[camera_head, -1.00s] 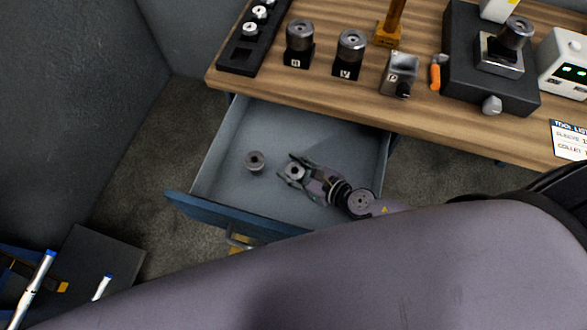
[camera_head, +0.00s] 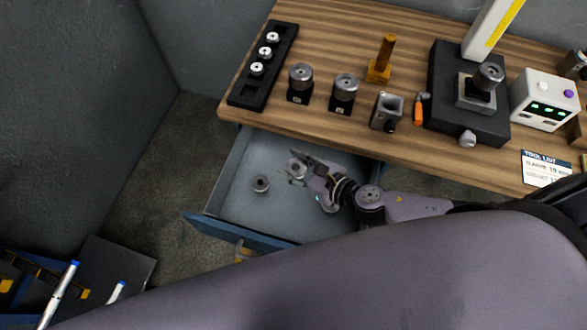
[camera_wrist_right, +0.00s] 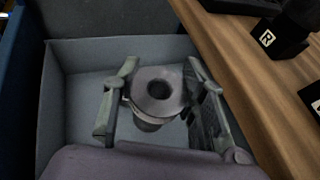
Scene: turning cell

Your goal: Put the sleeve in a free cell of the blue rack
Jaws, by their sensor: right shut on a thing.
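A grey metal sleeve with a wide flange and a central hole (camera_wrist_right: 158,90) is between the fingers of my right gripper (camera_wrist_right: 160,92). My right gripper (camera_head: 297,169) is shut on this sleeve (camera_head: 296,167) above the open drawer. In the wrist view the sleeve is roughly upright, hole facing the camera. My left gripper is not in view. A blue-edged thing with yellow bits (camera_head: 22,292) is cut off at the lower left; I cannot tell whether it is the blue rack. No rack cells show clearly.
My arm covers the foreground.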

